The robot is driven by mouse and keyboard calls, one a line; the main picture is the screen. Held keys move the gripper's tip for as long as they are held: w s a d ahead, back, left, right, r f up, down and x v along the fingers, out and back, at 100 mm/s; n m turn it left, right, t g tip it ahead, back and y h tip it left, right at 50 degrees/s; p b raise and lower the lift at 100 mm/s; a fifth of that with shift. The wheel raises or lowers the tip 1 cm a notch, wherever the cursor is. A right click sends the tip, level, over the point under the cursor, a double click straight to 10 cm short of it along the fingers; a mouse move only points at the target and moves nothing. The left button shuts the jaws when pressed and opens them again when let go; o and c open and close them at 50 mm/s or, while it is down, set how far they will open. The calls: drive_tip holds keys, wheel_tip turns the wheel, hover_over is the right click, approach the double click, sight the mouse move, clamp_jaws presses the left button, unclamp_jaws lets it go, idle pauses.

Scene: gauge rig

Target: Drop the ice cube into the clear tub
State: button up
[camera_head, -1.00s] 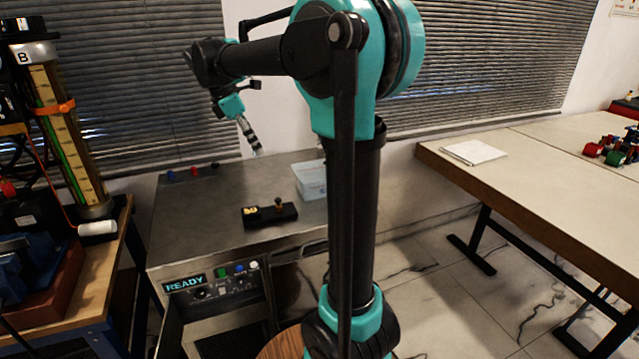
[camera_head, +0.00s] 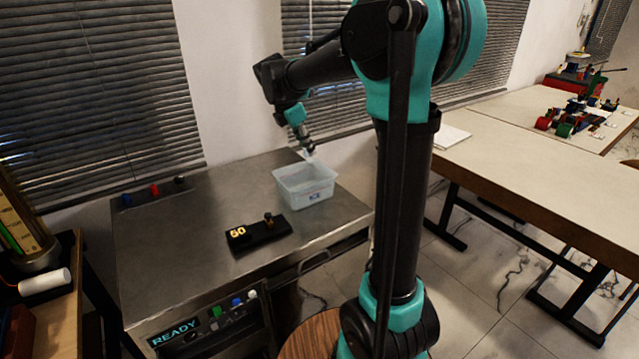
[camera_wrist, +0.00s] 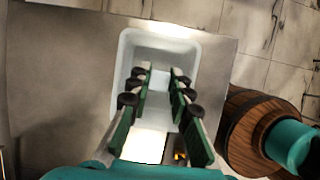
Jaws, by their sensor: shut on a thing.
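The clear tub (camera_head: 303,194) stands on the steel bench, open at the top. In the wrist view the tub (camera_wrist: 121,72) lies under my fingers. My gripper (camera_head: 310,154) points down just above the tub's back part. In the wrist view my gripper (camera_wrist: 160,80) has its dark green fingers over the tub's opening, with a small gap between the tips. The ice cube (camera_wrist: 160,79) shows only as a faint, pale, see-through patch between the fingertips. Its edges are hard to make out against the pale tub.
The steel bench (camera_head: 185,235) also carries a black box with a yellow "50" display (camera_head: 258,233), in front of the tub. Coloured knobs (camera_head: 154,190) stand at its back left. A pale table (camera_head: 520,160) stands to the right. The bench's left middle is clear.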

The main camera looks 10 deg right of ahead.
sight(305, 157)
drive_tip(key=shift+w+d+f, duration=0.1)
drive_tip(key=shift+d+f, duration=0.1)
drive_tip(key=shift+f, duration=2.85)
drive_tip(key=o, duration=0.9)
drive_tip(key=shift+r, duration=0.1)
drive_tip(key=v, duration=1.2)
